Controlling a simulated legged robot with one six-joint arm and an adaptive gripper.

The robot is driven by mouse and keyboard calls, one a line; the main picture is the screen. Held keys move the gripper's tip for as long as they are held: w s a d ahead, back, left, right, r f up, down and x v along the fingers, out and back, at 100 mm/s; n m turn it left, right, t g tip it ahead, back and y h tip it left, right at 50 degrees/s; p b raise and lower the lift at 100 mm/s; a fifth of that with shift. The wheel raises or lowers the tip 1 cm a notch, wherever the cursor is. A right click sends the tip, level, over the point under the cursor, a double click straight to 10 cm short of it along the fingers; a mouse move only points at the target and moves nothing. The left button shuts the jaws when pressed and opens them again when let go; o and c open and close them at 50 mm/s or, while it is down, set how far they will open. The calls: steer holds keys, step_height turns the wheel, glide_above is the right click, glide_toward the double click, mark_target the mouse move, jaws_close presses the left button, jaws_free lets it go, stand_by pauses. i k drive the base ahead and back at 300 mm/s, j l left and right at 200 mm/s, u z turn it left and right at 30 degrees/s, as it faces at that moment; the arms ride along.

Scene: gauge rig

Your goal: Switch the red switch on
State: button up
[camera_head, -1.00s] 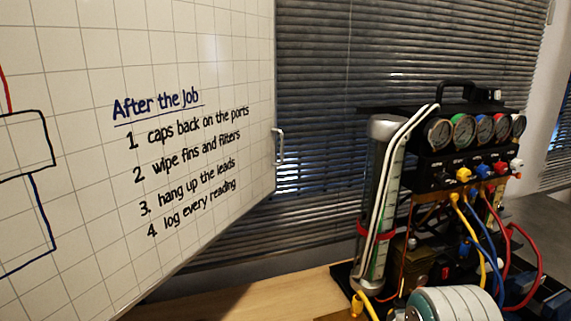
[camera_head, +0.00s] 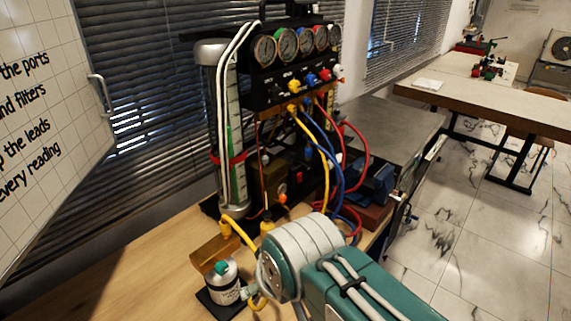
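A small red patch (camera_head: 299,178), likely the red switch, shows low on the gauge rig (camera_head: 290,85), just right of a brownish box. It is too small and dark to tell its position. Hoses hang close to its right. My gripper is not in view. My teal and white arm crosses the lower middle of the picture, in front of and below the rig.
Yellow, blue and red hoses (camera_head: 337,165) loop down the rig's front. A tall clear cylinder (camera_head: 233,130) stands at its left. A small white canister (camera_head: 222,283) stands on the wooden bench (camera_head: 130,262). The bench's left part is clear. A whiteboard (camera_head: 30,120) is at left.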

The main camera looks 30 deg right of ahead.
mark_target(300, 178)
steer(key=l, duration=1.7)
steer(key=i, duration=0.05)
